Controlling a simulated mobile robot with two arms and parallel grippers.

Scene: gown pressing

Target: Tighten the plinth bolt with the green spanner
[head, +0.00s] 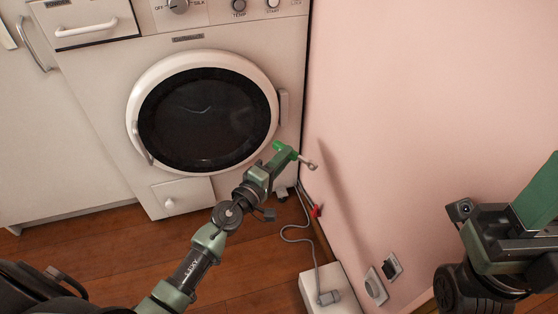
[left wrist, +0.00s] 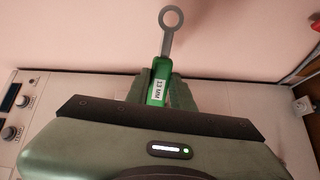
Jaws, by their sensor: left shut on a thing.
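The green spanner (left wrist: 160,85) is in my left gripper. In the left wrist view its green handle, with a white label reading 13 MM, sits between the fingers, and its grey ring end points away from me. My left gripper (head: 284,158) is shut on the handle, in front of the washer's lower right side; the spanner's ring end (head: 312,166) points right, towards the pink wall. My right gripper (head: 508,228) is partly in view at the right edge; its fingertips are not clear. I cannot make out the plinth bolt in either view.
A white washing machine (head: 105,100) with a round dark door (head: 205,120) stands ahead, a small hatch (head: 185,197) low on it. The pink wall (head: 420,110) is on the right. A grey cable (head: 297,240) runs along the floor to a white box (head: 322,285). Sockets (head: 376,285) are low on the wall.

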